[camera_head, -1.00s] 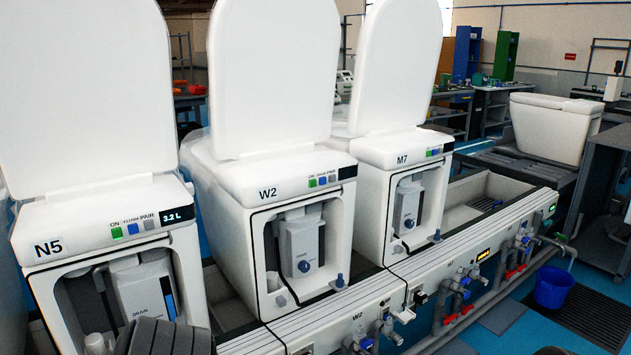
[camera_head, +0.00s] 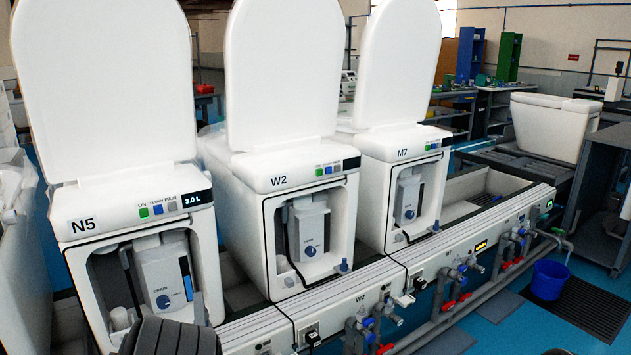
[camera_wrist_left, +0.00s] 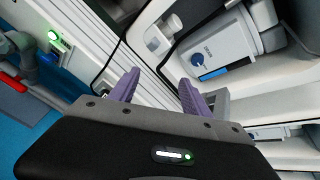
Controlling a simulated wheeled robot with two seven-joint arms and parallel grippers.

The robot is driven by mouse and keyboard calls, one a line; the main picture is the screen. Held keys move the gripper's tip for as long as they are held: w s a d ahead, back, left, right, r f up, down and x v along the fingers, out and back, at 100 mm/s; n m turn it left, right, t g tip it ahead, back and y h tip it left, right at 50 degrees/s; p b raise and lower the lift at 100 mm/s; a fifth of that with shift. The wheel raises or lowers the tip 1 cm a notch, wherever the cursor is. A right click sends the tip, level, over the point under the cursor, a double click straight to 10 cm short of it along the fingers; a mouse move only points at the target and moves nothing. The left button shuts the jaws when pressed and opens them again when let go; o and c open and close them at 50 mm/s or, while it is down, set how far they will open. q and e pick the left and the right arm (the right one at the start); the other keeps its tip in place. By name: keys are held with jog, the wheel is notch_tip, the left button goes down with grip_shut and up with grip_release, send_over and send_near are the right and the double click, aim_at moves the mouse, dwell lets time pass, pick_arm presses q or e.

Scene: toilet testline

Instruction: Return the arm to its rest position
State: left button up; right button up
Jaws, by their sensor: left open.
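My left arm shows as a dark grey ribbed part (camera_head: 172,338) at the lower left edge of the head view, in front of the N5 toilet unit (camera_head: 95,228). Its fingers cannot be made out there. In the left wrist view my left gripper (camera_wrist_left: 158,84) has two purple fingers spread apart with nothing between them. Beyond the fingers are a white panel and a grey box with a blue drain knob (camera_wrist_left: 197,62). They look apart from the fingers, but the gap is hard to judge. My right gripper is not in view.
The W2 unit (camera_head: 280,180) and M7 unit (camera_head: 402,150) stand to the right of N5, lids raised. A rail with pipes and valves (camera_head: 370,320) runs along the front. A blue bucket (camera_head: 549,279) stands on the floor at right. Blue floor lies open in front.

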pick_arm(q)
jog(key=s+d+f+n+g+h+p, duration=0.45)
jog(key=s+d+f+n, duration=0.65)
jog(key=d+f+n, duration=0.5)
jog(key=s+d+r+n+g+h+p, duration=0.1)
jog(key=s+d+n+g+h+p, duration=0.1)
jog(key=s+d, duration=0.7)
jog(key=s+d+r+n+g+h+p, duration=0.2)
jog(key=s+d+n+h+p, duration=0.3)
jog(key=s+d, duration=0.4)
jog(key=d+g, duration=0.1)
jog(key=d, duration=0.2)
jog(key=shift+s+r, duration=0.25)
jog(key=shift+s, duration=0.05)
